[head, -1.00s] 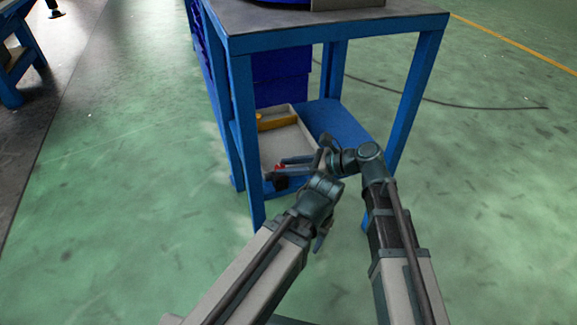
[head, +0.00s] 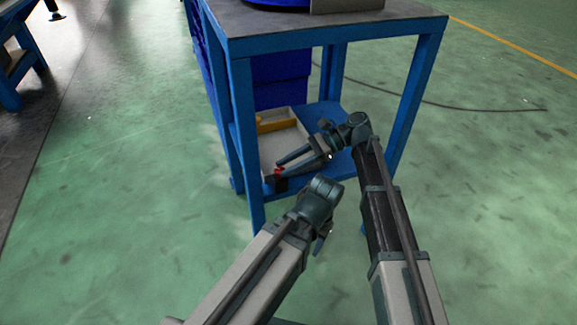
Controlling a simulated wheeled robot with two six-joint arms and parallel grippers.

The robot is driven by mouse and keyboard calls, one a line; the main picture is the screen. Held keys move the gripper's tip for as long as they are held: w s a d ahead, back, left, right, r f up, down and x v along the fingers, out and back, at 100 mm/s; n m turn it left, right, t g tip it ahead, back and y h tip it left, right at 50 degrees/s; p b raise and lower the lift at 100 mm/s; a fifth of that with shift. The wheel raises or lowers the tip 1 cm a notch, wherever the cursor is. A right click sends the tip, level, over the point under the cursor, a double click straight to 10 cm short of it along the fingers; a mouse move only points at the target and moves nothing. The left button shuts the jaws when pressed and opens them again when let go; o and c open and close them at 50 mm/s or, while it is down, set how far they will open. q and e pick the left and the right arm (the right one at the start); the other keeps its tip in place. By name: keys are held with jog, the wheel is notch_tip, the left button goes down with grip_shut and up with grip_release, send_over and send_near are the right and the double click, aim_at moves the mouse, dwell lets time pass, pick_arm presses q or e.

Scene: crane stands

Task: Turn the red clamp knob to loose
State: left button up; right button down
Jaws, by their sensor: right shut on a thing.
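The red clamp knob (head: 279,171) is a small red spot on a dark clamp at the front of the lower shelf, in the head view. My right gripper (head: 281,169) reaches in from the right, with its two fingers pointing left and down. Its fingertips are at the knob and shut on it, partly covering it. The knob's exact turn angle is too small to read. My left gripper (head: 321,243) hangs below its wrist, in front of the stand and apart from the knob. Its fingers are mostly hidden by the wrist, so their opening does not show.
The blue stand (head: 243,130) has a grey top and a lower shelf. A pale tray (head: 296,112) with a yellow object (head: 276,124) sits on that shelf. Blue bins (head: 281,80) stand behind. A dark cable (head: 440,101) lies on the floor at right.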

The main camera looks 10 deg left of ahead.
jog(key=shift+w+n+g+h, duration=0.1)
jog(key=shift+n+g+h, duration=0.3)
jog(key=shift+n+g, duration=0.15)
jog(key=c, duration=0.5)
grip_release()
jog(key=p+v, duration=0.3)
jog(key=v, duration=0.4)
